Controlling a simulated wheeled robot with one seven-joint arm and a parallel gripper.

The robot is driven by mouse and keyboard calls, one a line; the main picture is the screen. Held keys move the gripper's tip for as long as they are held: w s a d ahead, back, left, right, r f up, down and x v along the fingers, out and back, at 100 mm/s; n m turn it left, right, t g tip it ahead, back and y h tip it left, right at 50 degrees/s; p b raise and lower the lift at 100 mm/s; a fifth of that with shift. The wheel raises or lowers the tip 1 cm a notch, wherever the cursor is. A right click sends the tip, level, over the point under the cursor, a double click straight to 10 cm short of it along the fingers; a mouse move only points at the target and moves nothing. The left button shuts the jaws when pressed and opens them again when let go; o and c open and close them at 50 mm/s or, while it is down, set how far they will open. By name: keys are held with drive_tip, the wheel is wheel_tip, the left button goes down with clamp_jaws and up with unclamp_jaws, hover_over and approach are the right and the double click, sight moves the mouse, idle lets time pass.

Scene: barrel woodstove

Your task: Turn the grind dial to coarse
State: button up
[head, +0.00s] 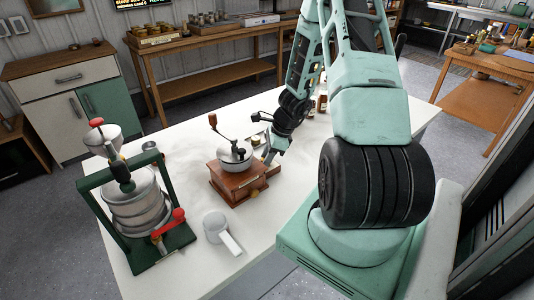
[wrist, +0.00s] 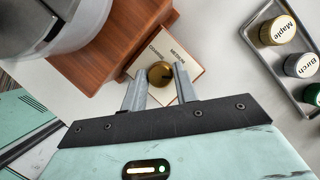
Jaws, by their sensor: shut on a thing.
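The coffee grinder (head: 232,184) is a brown wooden box with a metal hopper and a crank handle. It stands on the white table, and its wooden body (wrist: 105,50) fills the upper left of the wrist view. A round brass dial (wrist: 160,73) sits on a cream plate (wrist: 186,58) with printed words at the grinder's side. In the head view my gripper (head: 268,158) is at the grinder's right side.
A grey tray (wrist: 251,38) with tins labelled Maple (wrist: 278,30) and Birch (wrist: 300,65) lies right of the dial. A green-framed press (head: 135,205) stands left of the grinder on the table (head: 290,205). A grey-white handled cup (head: 217,226) sits in front of the grinder.

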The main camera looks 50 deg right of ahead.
drive_tip(key=n+p, duration=0.1)
drive_tip(key=n, duration=0.1)
drive_tip(key=n+g+y+p, duration=0.1)
drive_tip(key=n, duration=0.1)
drive_tip(key=shift+w+d+n+g, duration=0.1)
drive_tip(key=shift+w+n+g, duration=0.05)
drive_tip(key=shift+n+g, duration=0.15)
drive_tip(key=n+g, duration=0.1)
drive_tip(key=n, duration=0.1)
drive_tip(key=n+g, duration=0.1)
drive_tip(key=n, duration=0.2)
drive_tip(key=shift+w, duration=0.15)
drive_tip(key=n+g, duration=0.1)
drive_tip(key=n, duration=0.2)
drive_tip(key=n+g, duration=0.1)
drive_tip(key=n, duration=0.1)
drive_tip(key=shift+w+n, duration=0.15)
drive_tip(key=shift+n, duration=0.25)
drive_tip(key=n+g+h, duration=0.1)
drive_tip(key=n, duration=0.3)
drive_tip(key=shift+n+b, duration=0.3)
drive_tip(key=shift+n, duration=0.1)
drive_tip(key=o, duration=1)
drive_tip(key=shift+c, duration=0.2)
